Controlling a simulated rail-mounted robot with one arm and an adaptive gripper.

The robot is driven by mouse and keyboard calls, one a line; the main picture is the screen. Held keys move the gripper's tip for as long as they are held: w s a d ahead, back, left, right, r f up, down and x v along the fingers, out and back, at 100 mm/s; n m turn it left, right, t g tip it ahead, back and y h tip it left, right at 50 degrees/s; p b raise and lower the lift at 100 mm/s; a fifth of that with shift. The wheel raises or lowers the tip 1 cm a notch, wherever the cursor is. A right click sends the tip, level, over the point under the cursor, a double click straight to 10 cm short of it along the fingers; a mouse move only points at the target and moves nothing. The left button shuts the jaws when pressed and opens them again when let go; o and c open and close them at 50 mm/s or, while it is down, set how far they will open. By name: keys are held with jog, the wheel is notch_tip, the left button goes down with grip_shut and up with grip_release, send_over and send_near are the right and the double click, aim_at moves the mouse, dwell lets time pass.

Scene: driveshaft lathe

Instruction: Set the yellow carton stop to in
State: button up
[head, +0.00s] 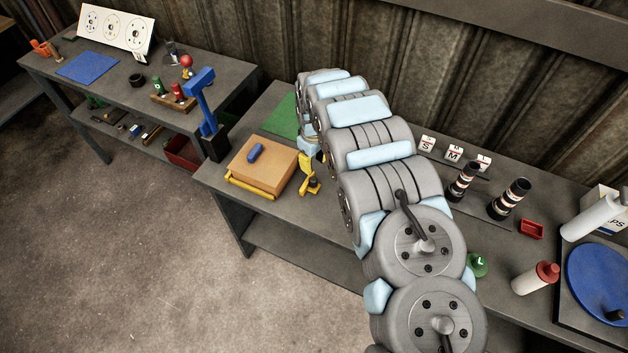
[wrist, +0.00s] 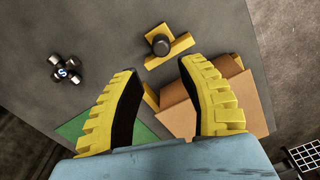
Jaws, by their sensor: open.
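The tan carton (head: 265,165) lies near the left end of the bench, with a yellow bar (head: 250,188) along its front edge. Just right of it stands a yellow stop piece (head: 309,187). In the wrist view this yellow stop (wrist: 181,46) has a dark round knob (wrist: 160,44) and looks apart from the carton (wrist: 180,118). My gripper (wrist: 162,69) is open and empty, above the bench with its fingertips pointing towards the stop. The right finger covers part of the carton. In the head view my arm hides most of the gripper.
A green mat (head: 284,118) lies behind the carton. The bench between is bare.

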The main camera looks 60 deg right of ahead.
aim_at(314, 180)
jog(key=shift+a+f, duration=0.1)
jog(key=shift+f, duration=4.05)
jog(key=shift+s+f+b, duration=0.1)
jog(key=shift+f+b, duration=0.3)
jog(key=shift+f, duration=0.35)
